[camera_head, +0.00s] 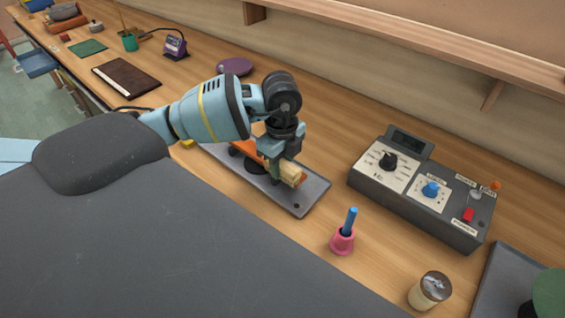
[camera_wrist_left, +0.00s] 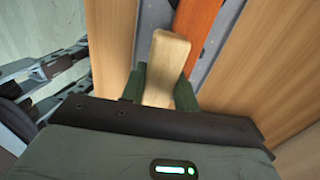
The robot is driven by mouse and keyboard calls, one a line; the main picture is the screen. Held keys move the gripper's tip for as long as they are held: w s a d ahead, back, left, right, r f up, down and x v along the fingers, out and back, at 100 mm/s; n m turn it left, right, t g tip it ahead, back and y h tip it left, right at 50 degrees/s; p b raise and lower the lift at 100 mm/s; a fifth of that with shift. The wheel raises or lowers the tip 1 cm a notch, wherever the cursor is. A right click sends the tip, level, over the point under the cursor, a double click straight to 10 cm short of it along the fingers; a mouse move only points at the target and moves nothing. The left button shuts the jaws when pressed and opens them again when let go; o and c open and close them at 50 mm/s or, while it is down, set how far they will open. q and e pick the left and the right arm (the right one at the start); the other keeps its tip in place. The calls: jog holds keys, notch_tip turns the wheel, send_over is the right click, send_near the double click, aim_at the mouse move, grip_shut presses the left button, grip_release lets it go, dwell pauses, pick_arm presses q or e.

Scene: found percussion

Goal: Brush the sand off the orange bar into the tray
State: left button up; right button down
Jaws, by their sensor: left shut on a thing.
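The orange bar (camera_head: 245,148) lies over a flat grey tray (camera_head: 315,190) on the wooden bench, partly hidden by my left arm. My left gripper (camera_head: 277,158) is above the bar and shut on a pale wooden block, apparently the brush (camera_head: 292,172). In the left wrist view, the brush (camera_wrist_left: 167,58) stands between the green fingertips of my left gripper (camera_wrist_left: 160,88). The orange bar (camera_wrist_left: 197,25) shows just right of it, with the grey tray (camera_wrist_left: 150,18) on both sides. Bristles and sand cannot be made out. My right gripper is not in view.
A grey control box (camera_head: 420,195) with knobs stands right of the tray. A pink holder with a blue handle (camera_head: 343,238) and a jar (camera_head: 430,290) stand nearer. A dark brown book-like item (camera_head: 126,78) lies left. Bare bench separates tray and box.

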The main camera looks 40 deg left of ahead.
pick_arm(q)
jog(key=shift+r, duration=2.4)
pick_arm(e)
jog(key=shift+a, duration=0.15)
pick_arm(q)
jog(key=shift+w, duration=0.15)
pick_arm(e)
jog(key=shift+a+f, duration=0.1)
